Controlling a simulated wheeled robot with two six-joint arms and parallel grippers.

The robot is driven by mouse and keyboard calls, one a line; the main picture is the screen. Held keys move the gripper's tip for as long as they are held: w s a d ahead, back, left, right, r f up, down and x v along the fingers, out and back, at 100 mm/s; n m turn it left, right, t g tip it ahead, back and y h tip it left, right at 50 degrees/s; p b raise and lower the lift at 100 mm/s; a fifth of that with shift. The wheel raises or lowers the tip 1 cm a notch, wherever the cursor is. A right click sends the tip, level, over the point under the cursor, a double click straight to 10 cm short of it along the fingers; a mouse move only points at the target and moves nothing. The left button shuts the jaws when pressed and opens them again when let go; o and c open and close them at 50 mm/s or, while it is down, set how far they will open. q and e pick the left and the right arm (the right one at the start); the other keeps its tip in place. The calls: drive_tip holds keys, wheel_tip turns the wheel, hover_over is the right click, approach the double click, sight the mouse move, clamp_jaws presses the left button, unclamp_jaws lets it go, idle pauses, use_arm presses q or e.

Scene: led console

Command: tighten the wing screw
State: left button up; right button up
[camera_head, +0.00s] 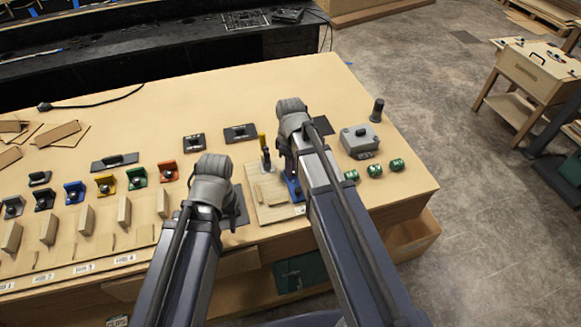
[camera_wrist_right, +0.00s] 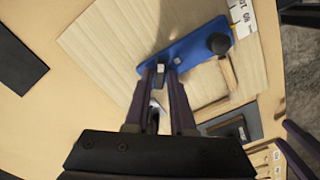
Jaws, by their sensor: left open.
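A blue plate (camera_wrist_right: 188,48) with a round black knob (camera_wrist_right: 218,44) lies on a pale wooden board (camera_wrist_right: 110,45) in the right wrist view. A small dark and light piece on the blue plate, which may be the wing screw (camera_wrist_right: 160,74), stands between the fingertips of my right gripper (camera_wrist_right: 160,80). Whether the fingers press on it is unclear. In the head view my right arm hides most of the blue plate (camera_head: 293,187). My left gripper (camera_head: 213,184) is open, beside the board's left side; its fingers are mostly hidden by its wrist.
A yellow-handled tool (camera_head: 264,150) stands on the board near my right gripper. A grey box (camera_head: 360,140) and green knobs (camera_head: 375,170) are to the right. Coloured blocks (camera_head: 105,184) line the table's left side.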

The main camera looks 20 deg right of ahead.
clamp_jaws()
drive_tip(key=shift+m, duration=0.3)
drive_tip(key=m, duration=0.4)
drive_tip(key=shift+m, duration=0.3)
drive_tip(key=m, duration=0.4)
drive_tip(key=shift+m, duration=0.4)
drive_tip(key=shift+w+m, duration=0.1)
drive_tip(key=shift+m, duration=0.2)
drive_tip(key=shift+o, duration=2.2)
unclamp_jaws()
use_arm(q)
drive_tip(key=shift+r, duration=0.1)
